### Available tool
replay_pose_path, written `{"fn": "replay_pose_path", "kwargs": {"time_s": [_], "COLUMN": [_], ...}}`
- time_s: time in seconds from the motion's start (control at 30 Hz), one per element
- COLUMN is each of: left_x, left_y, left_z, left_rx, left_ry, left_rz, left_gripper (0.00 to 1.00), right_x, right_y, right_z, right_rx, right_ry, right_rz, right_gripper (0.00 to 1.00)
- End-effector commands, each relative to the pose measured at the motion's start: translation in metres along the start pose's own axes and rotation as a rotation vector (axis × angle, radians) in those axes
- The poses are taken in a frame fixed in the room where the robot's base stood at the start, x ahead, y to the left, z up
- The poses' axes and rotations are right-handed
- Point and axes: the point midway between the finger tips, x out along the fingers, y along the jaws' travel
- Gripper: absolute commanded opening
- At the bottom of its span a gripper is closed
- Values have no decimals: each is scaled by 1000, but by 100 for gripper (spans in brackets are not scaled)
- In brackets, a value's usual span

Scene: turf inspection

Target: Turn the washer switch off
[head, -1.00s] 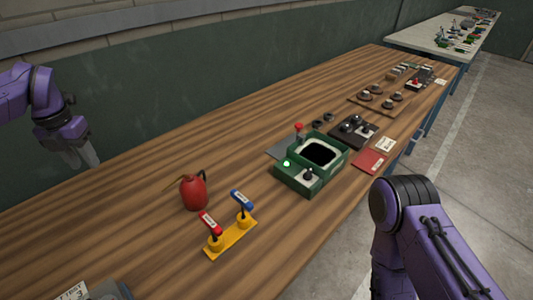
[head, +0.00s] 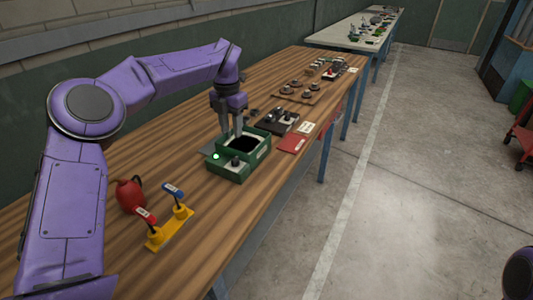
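The washer looks to be the green box (head: 228,171) with a dark opening (head: 243,146), on the wooden bench. Its front panel has a lit green lamp (head: 215,156) and a black switch knob (head: 235,161); I cannot tell its exact setting. My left gripper (head: 231,134) points down at the back left of the box, over the grey plate (head: 209,151). Its two fingers show a narrow gap with nothing seen between them. Whether the fingertips touch anything is unclear. The red-topped post there is hidden now. My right gripper is out of view.
A red extinguisher-like bottle (head: 130,196) and a yellow base (head: 171,230) with red and blue handles stand nearer. Behind the box are a black control panel (head: 277,122) and a red booklet (head: 292,144). Open floor lies right of the bench.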

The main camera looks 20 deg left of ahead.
Motion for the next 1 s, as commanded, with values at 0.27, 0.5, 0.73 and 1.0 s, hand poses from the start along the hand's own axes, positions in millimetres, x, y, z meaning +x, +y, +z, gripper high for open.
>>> {"fn": "replay_pose_path", "kwargs": {"time_s": [0.27, 0.5, 0.73, 1.0], "left_x": [47, 93, 107, 107], "left_y": [1, -1, -1, -1], "left_z": [1, 2, 3, 3], "left_rx": [0, 2, 1, 1], "left_ry": [9, 5, 2, 2], "left_rz": [0, 0, 1, 0], "left_gripper": [38, 38, 38, 2], "right_x": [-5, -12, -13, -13], "right_y": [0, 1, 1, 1], "right_z": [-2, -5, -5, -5], "right_rx": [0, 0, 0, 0], "right_ry": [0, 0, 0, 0], "right_rz": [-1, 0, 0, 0], "right_gripper": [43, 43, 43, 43]}}
